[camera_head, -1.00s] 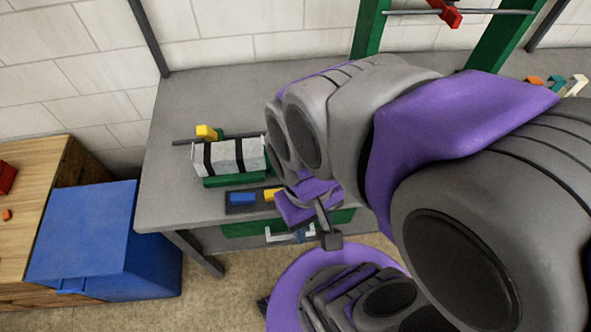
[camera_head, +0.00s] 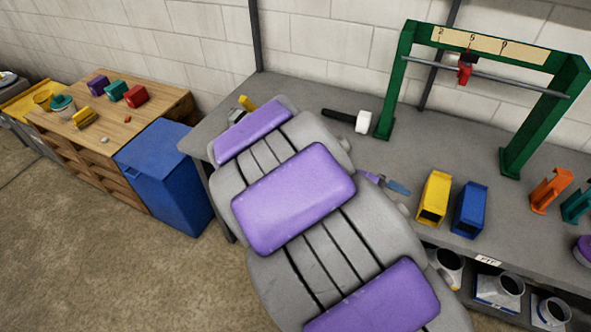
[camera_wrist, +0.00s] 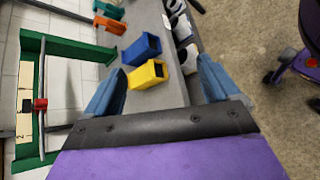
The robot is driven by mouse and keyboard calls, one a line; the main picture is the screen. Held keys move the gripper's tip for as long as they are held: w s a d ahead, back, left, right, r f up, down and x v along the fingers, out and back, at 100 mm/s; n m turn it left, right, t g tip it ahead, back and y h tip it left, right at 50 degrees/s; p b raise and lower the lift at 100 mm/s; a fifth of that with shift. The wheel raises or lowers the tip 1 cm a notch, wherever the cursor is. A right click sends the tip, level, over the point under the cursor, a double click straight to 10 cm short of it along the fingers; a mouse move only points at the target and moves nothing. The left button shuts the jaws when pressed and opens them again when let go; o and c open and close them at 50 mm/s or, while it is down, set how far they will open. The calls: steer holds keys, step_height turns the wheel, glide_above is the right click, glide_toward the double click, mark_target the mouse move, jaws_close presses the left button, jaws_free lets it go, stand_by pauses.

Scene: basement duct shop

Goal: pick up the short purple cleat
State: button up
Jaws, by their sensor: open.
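I cannot pick out a short purple cleat for certain. A purple block (camera_head: 97,85) sits on the wooden cabinet at the far left. A purple rounded thing (camera_head: 583,250) is cut off by the right edge, on the grey bench. My gripper (camera_wrist: 160,66) is open, its two blue-grey fingers apart with nothing held between them. It points along the bench toward a yellow bin (camera_wrist: 147,75) and a blue bin (camera_wrist: 142,48). In the head view my gripper (camera_head: 390,185) shows only partly beside my arm, left of the yellow bin (camera_head: 433,198).
A green frame (camera_head: 510,155) with a rod and red slider stands on the grey bench (camera_head: 310,98). A black-handled mallet (camera_head: 350,119) lies behind my arm. Orange (camera_head: 550,190) and teal (camera_head: 577,207) pieces stand at right. A blue box (camera_head: 165,175) stands beside the wooden cabinet (camera_head: 130,120).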

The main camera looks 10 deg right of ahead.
steer(key=w+a+f+n+t+h, duration=0.1)
steer(key=w+a+f+n+t, duration=0.1)
steer(key=w+a+n+t, duration=0.3)
steer(key=w+a+f+n+t+h+p, duration=0.1)
steer(key=w+a+f+n+h, duration=0.15)
steer(key=w, duration=0.45)
steer(key=w+a+f+n+t+h, duration=0.1)
steer(key=w+a+f+n+t, duration=0.1)
steer(key=w+a+n+t, duration=0.3)
steer(key=w+a+f+n+t+y, duration=0.3)
steer(key=a+f+n, duration=0.2)
steer(key=a+f, duration=0.25)
steer(key=w+a+f+n+t+y, duration=0.25)
steer(key=a+f+n, duration=0.25)
steer(key=a+f, duration=0.25)
steer(key=shift+y, duration=0.3)
steer(key=b+x, duration=0.1)
steer(key=x, duration=0.5)
steer(key=s+d+b+x, duration=0.1)
steer(key=x, duration=0.5)
steer(key=d+x, duration=0.1)
steer(key=x, duration=0.5)
steer(key=shift+d+f+b, duration=0.2)
steer(key=shift+f+b, duration=0.2)
steer(key=shift+a, duration=0.5)
steer(key=c, duration=0.3)
steer(key=shift+d, duration=0.3)
steer(key=c, duration=0.5)
